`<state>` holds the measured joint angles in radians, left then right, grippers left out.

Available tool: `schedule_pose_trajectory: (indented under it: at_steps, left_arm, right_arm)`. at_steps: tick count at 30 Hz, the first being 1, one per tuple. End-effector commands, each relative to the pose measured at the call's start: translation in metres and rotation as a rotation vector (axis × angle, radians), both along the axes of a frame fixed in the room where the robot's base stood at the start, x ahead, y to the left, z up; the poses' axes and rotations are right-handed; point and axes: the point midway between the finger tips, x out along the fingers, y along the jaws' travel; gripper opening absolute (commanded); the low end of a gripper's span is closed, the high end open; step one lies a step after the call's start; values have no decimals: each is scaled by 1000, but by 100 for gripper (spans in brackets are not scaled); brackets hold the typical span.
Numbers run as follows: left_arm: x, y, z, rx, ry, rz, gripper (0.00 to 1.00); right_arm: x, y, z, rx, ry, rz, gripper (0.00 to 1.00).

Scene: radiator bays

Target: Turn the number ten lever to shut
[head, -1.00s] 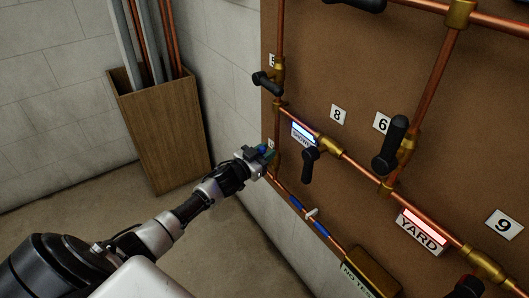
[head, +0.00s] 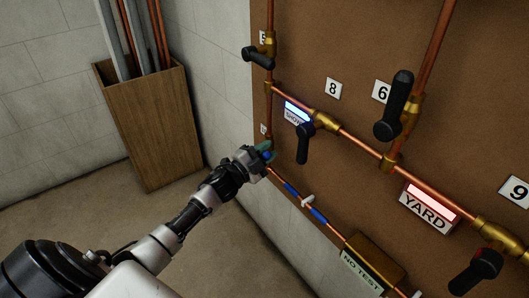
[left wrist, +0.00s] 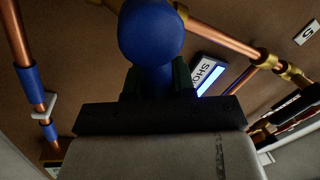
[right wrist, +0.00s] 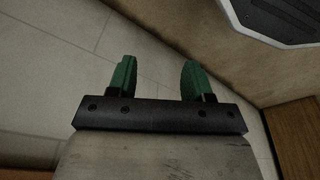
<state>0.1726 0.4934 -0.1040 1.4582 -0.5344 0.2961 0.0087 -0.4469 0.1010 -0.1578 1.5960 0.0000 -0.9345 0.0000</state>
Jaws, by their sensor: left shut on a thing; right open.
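A blue round-ended lever handle (head: 267,155) is at the lower left edge of the brown pipe board. My left gripper (head: 264,151) is shut on it. In the left wrist view, the blue knob (left wrist: 152,32) stands up between the green fingers, hiding what is behind it. A small number plate (head: 263,129) beside it is partly cut off by the pipe, and I cannot read its number. My right gripper (right wrist: 158,78) is open and empty in the right wrist view, and it is outside the head view.
Black levers stand close by: one near plate 8 (head: 304,143), one near plate 6 (head: 394,105) and one below plate 9 (head: 475,272). A lit YARD sign (head: 428,207) and a NO TEST box (head: 373,260) are on the board. A wooden bin (head: 150,130) with pipes stands left.

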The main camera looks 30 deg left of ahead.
Motion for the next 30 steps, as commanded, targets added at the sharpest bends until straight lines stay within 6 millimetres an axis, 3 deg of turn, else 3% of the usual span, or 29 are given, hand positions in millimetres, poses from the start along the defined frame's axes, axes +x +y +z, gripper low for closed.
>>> schedule_pose_trajectory:
  at_steps: [7, 15, 21, 30]
  left_arm:
    - [-3, -5, -17, 202, -82, -1, 0]
    - [-4, -8, -26, 368, -150, -2, 0]
    - [-4, -9, -29, 442, -181, -3, 0]
    - [-4, -9, -30, 486, -198, -3, 0]
  right_arm:
    - [22, 3, 66, 5, -45, -7, 51]
    - [21, 1, 131, 5, -78, -13, 51]
    - [15, 0, 162, 6, -92, -15, 51]
    - [10, -1, 179, 6, -98, -16, 51]
